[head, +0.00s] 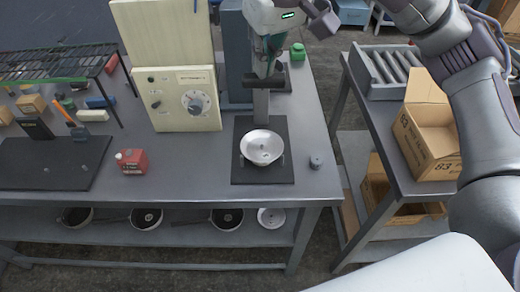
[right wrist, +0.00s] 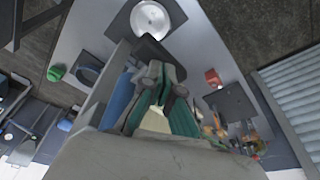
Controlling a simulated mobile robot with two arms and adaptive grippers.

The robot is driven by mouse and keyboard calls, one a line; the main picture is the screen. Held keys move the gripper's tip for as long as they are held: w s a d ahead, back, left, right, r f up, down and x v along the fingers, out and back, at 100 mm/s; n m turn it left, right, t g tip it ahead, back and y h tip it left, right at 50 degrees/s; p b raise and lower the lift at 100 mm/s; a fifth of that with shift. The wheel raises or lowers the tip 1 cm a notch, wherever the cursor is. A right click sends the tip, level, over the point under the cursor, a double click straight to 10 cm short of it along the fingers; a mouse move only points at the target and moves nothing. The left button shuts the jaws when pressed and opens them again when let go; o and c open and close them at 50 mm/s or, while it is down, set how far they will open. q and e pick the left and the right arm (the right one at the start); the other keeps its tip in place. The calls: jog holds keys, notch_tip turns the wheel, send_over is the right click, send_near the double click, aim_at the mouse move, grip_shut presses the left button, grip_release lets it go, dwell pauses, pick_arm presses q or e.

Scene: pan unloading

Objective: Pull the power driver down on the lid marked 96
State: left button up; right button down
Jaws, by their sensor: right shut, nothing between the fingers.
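A white round lid or pan (head: 262,147) lies on a dark square plate (head: 280,176) on the workbench; no number on it is readable. The lid also shows at the top of the right wrist view (right wrist: 150,19). A dark crosswise part, which looks like the power driver (head: 264,81), stands above and behind the lid on a grey upright. My right gripper (head: 270,66) points down just above and behind this part, and I cannot tell if they touch. Its teal fingers (right wrist: 158,76) are shut and empty. My left gripper is out of view.
A cream control box with a dial (head: 196,103) stands left of the driver. A red block (head: 132,161) and small grey knob (head: 315,162) sit near the bench front. An open cardboard box (head: 432,130) stands on the right table. Several pans lie on the lower shelf.

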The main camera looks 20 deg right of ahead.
notch_tip(320, 180, down, 18)
jog(key=b, duration=1.4)
jog(key=shift+b, duration=0.3)
dwell(1.3)
jog(key=shift+r, duration=0.25)
jog(key=shift+f+b, duration=0.4)
jog(key=shift+b, duration=0.25)
dwell(1.4)
jog(key=shift+s+f, duration=0.1)
dwell(1.0)
jog(key=shift+b, duration=0.3)
dwell(0.4)
